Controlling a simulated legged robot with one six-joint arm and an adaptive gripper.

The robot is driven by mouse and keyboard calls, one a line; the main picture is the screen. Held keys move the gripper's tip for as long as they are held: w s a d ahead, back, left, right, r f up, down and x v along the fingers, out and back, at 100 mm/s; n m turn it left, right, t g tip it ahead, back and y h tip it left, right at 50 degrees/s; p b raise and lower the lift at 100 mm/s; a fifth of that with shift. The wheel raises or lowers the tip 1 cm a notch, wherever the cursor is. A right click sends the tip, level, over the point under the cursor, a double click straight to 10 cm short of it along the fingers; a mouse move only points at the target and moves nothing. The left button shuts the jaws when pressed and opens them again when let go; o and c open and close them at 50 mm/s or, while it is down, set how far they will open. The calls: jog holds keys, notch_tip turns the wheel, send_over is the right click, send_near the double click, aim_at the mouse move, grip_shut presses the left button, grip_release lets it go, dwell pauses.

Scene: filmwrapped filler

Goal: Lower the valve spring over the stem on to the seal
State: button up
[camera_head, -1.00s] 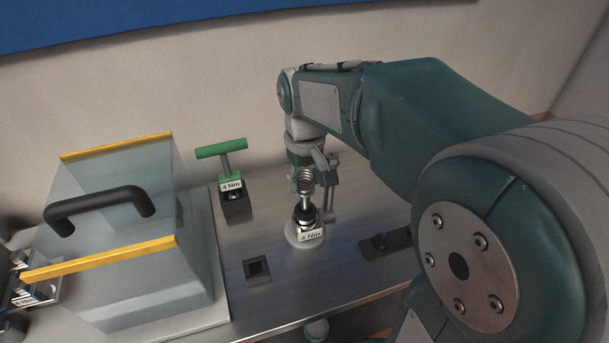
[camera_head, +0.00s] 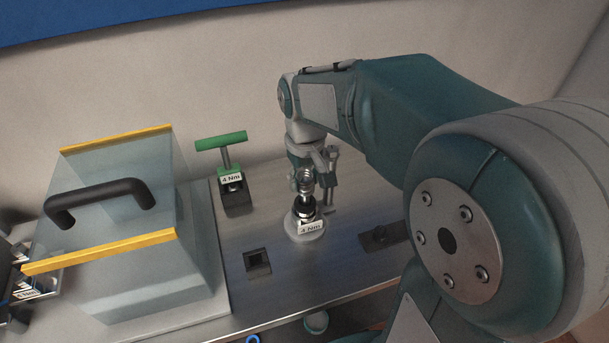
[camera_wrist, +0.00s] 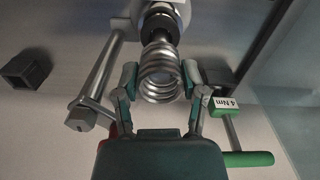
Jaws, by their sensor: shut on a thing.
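The valve spring (camera_wrist: 160,78) is a bright steel coil between the two fingertips of my gripper (camera_wrist: 158,73). In the head view the spring (camera_head: 305,181) is held above the dark seal (camera_head: 305,211), roughly in line with the upright stem (camera_head: 308,197). A short length of bare stem shows below the coil. The seal also shows in the wrist view (camera_wrist: 160,33), beyond the spring. I cannot tell whether the stem's tip is inside the coils. The seal and stem stand on a round pale base (camera_head: 304,231) with a 4 Nm label.
A post with a clamp (camera_head: 330,180) stands close to the right of the stem. A green T-handle tool (camera_head: 222,142) stands in a black holder at the left. A clear box with a black handle (camera_head: 98,198) fills the left side. A small black socket (camera_head: 257,262) lies in front.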

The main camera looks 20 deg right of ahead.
aim_at(305, 190)
jog(key=shift+f, duration=1.75)
jog(key=o, duration=1.2)
notch_tip(305, 190, up, 12)
jog(key=shift+a+f, duration=0.1)
